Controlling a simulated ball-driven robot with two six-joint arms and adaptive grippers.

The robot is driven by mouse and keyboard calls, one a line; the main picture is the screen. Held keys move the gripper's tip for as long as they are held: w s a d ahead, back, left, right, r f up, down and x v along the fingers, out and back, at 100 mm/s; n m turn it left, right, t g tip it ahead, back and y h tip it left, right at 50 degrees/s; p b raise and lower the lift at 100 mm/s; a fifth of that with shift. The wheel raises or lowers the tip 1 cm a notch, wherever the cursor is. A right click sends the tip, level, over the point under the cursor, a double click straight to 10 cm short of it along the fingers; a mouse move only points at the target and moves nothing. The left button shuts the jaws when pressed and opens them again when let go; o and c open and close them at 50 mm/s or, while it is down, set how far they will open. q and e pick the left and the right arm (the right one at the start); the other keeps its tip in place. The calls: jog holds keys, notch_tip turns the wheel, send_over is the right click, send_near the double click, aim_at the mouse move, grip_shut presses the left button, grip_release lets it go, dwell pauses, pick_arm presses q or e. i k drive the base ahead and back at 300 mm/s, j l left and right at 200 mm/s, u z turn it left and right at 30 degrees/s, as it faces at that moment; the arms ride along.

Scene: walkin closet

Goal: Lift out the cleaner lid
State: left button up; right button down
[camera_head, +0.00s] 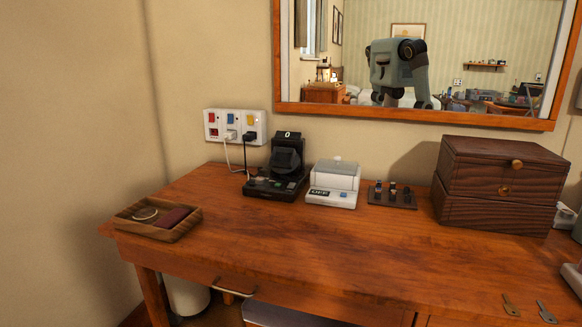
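A small white cleaner (332,195) with a dark display on its front stands on the wooden dresser top, right of a black device. Its pale lid (337,168) sits on top, with a small round knob at the centre. The lid looks closed, and the inside of the cleaner is hidden. Neither of my grippers is in view directly.
The black device (284,165) stands close on the cleaner's left, cabled to a wall socket strip (235,126). A dark rack (392,196) is close on its right, then a wooden box (493,212). A tray (167,233) sits far left. The dresser front (300,250) is clear.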

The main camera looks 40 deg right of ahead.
aim_at(336, 166)
jog(key=z, duration=1.55)
